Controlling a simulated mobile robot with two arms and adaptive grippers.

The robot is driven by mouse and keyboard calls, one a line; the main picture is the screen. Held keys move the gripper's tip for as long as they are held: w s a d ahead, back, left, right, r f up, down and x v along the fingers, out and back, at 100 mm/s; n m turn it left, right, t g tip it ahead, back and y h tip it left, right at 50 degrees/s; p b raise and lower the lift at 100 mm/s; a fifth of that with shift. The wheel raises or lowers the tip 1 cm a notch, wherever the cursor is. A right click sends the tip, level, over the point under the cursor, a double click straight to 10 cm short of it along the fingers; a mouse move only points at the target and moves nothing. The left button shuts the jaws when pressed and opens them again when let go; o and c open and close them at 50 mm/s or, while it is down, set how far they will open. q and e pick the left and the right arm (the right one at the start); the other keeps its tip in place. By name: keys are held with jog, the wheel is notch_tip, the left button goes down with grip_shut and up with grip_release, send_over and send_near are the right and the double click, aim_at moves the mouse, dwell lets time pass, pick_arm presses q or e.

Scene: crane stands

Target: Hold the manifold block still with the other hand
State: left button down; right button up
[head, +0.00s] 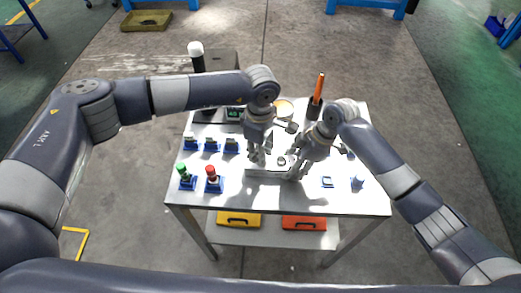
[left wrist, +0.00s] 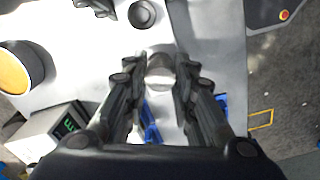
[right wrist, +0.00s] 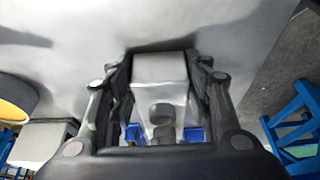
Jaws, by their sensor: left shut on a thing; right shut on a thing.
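The manifold block (head: 268,173) is a pale grey block near the front middle of the table, with a small round part on its top. My right gripper (head: 297,168) is at its right end. In the right wrist view the fingers are shut on both sides of the pale block (right wrist: 164,68), and dark round parts (right wrist: 161,113) show nearer the camera. My left gripper (head: 257,160) points down at the block's left part. In the left wrist view its fingers are closed on a silvery rounded fitting (left wrist: 160,70). Fingers partly hide both the block and the fitting.
Blue holders with a green-topped part (head: 182,171) and a red-topped part (head: 211,172) stand at the table's left, several more behind. An orange-handled tool (head: 319,88) stands upright in a dark holder behind. Small blue parts (head: 357,183) lie at right. The front strip is clear.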

pick_arm(q)
jog(key=m, duration=0.4)
jog(key=shift+m, duration=0.5)
jog(key=m, duration=0.2)
jog(key=shift+m, duration=1.6)
jog(key=m, duration=0.4)
jog(key=shift+m, duration=0.6)
